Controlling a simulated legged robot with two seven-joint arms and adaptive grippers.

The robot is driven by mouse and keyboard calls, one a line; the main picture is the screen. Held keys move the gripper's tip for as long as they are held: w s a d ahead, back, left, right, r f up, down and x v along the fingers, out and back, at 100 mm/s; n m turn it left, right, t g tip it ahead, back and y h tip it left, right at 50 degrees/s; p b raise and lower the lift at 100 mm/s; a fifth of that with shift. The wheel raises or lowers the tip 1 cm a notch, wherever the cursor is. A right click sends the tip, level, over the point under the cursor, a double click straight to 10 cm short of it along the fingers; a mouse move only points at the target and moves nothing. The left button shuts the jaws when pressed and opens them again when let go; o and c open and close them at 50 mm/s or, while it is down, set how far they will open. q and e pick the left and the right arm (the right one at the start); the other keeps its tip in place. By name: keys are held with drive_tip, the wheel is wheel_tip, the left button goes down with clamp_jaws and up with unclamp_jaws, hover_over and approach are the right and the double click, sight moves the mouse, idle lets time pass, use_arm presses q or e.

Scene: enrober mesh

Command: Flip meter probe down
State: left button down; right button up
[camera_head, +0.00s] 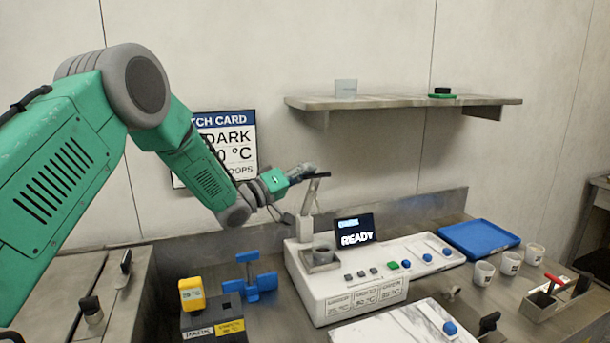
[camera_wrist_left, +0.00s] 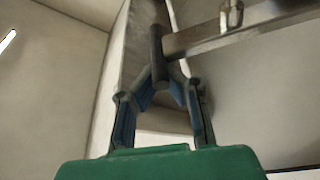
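The meter (camera_head: 352,300) is a white box on the counter with a lit screen (camera_head: 355,230) reading READY. Its probe arm (camera_head: 308,197) stands raised at the meter's back left, with a dark bar handle at the top (camera_head: 317,175). My left gripper (camera_head: 304,172) is at the top of the probe arm. In the left wrist view its blue-padded fingertips (camera_wrist_left: 162,82) close in on both sides of the dark handle (camera_wrist_left: 157,50). My right gripper is not in view.
A blue valve-like stand (camera_head: 250,280) and a yellow block (camera_head: 191,294) are left of the meter. White cups (camera_head: 484,272) and a blue tray (camera_head: 479,239) are at the right. A wall shelf (camera_head: 400,102) hangs above. A marble slab (camera_head: 400,325) lies in front.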

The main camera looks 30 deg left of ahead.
sight(312, 182)
use_arm(q)
drive_tip(key=shift+s+d+f+m+h+b, duration=0.5)
drive_tip(key=shift+s+d+f+m+b, duration=0.3)
drive_tip(key=shift+d+f+m+b, duration=0.3)
drive_tip(key=s+d+f+m+g+h+b, duration=0.1)
drive_tip(key=f+m+h+b, duration=0.1)
drive_tip(key=f+m+b, duration=0.2)
drive_tip(key=s+d+f+m+g+h+b, duration=0.2)
drive_tip(key=f+m+b, duration=0.2)
drive_tip(key=m+b, duration=0.2)
drive_tip(key=s+d+f+m+g+h+b, duration=0.1)
drive_tip(key=s+f+m+g+h+b, duration=0.1)
drive_tip(key=f+m+b, duration=0.3)
drive_tip(key=shift+d+m+b, duration=0.2)
drive_tip(key=shift+m+b, duration=0.1)
drive_tip(key=shift+m, duration=1.1)
drive_tip(key=shift+d+f+m, duration=0.1)
drive_tip(key=shift+f+m, duration=0.05)
drive_tip(key=shift+m, duration=0.25)
drive_tip(key=shift+f, duration=0.1)
wheel_tip(312, 182, up, 10)
drive_tip(key=shift+r, duration=0.25)
